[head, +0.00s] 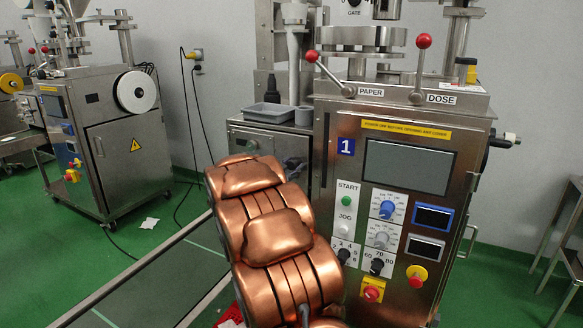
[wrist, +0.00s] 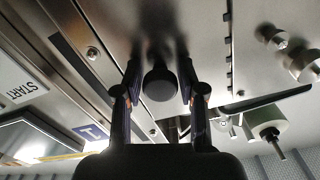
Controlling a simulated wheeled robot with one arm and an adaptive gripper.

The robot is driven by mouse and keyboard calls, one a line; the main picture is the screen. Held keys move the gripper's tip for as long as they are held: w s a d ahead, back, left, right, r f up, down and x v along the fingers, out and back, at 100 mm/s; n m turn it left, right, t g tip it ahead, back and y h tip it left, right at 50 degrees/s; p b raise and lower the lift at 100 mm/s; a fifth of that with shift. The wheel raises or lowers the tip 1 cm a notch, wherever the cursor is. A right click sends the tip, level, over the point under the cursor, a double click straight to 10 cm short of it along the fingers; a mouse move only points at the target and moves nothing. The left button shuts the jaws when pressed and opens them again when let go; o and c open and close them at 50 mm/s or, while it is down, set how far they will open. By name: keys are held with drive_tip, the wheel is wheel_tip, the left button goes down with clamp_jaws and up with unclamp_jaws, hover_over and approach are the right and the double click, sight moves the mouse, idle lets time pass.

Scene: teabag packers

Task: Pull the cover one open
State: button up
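In the wrist view a dark round knob (wrist: 160,84) stands out from a brushed steel surface (wrist: 205,35), which may be cover one; its outline is not clear. My gripper (wrist: 159,68) has one finger on each side of the knob. Gaps show between fingers and knob, so it looks open. The blue label "1" (wrist: 92,132) shows beyond the left finger. In the head view the machine with the blue "1" label (head: 346,146) stands right of centre. My copper arm hides its lower left part and my gripper there.
The machine's front has a screen (head: 408,166), dials and a red stop button (head: 416,276). Red-knobbed levers (head: 424,42) stand on top. A grey tray (head: 269,113) is on the left ledge. A second machine (head: 110,130) stands far left.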

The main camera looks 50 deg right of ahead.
clamp_jaws()
idle(0.4)
